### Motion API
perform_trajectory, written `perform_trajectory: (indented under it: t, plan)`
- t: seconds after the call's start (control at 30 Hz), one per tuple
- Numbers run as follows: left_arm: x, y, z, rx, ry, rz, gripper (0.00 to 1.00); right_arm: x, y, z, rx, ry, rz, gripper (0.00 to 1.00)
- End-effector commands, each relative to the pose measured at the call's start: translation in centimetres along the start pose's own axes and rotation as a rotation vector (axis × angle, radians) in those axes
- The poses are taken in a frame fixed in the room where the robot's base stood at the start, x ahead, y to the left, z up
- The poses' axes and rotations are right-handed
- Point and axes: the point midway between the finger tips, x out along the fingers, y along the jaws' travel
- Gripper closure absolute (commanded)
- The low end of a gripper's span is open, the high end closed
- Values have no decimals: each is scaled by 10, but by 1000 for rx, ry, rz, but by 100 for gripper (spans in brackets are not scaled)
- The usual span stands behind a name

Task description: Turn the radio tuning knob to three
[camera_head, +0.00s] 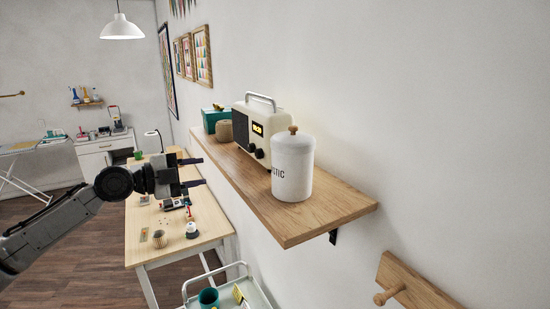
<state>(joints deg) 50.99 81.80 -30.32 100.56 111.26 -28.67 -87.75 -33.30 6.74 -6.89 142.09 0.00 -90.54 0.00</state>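The cream radio (258,119) stands on the wooden wall shelf, with a metal handle on top and a lit yellow display. Two dark knobs show on its front, one below the display (259,153); their settings are too small to read. My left gripper (203,171) is in front of the shelf, left of the radio and apart from it. Its two fingers are spread, pointing right, with nothing between them. My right gripper is not in view.
A white lidded canister (292,168) stands right of the radio, close to its knobs. A teal box (212,119) and a round woven item (225,131) stand left of it. The shelf (316,217) has bare wood at its near end. A table (145,236) stands below.

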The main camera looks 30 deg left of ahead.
Motion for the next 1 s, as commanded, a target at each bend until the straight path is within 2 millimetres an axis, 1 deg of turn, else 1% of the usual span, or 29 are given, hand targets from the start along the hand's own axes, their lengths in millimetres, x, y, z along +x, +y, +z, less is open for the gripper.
perform_trajectory:
  t: [0.03, 0.1, 0.2, 0.3, 0.4, 0.53, 0.73, 0.87, 1.0]
  plan:
    - [0, -3, -1, -143, 13, -14, 60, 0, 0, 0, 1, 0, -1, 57]
    - [0, -6, -3, -345, 31, -27, 60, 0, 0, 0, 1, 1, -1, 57]
    - [-1, -9, -5, -598, 54, -40, 60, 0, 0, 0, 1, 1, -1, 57]
    - [-1, -12, -6, -799, 69, -47, 60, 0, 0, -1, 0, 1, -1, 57]
    - [-1, -13, -6, -948, 78, -51, 60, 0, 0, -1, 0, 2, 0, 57]
    - [-1, -14, -6, -1077, 83, -49, 60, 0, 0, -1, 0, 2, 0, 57]
    - [4, -16, -7, -1152, 86, -46, 60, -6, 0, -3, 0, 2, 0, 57]
    - [18, -20, -9, -1157, 87, -45, 60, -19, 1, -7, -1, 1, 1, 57]
    - [42, -24, -11, -1156, 87, -45, 60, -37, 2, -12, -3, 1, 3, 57]
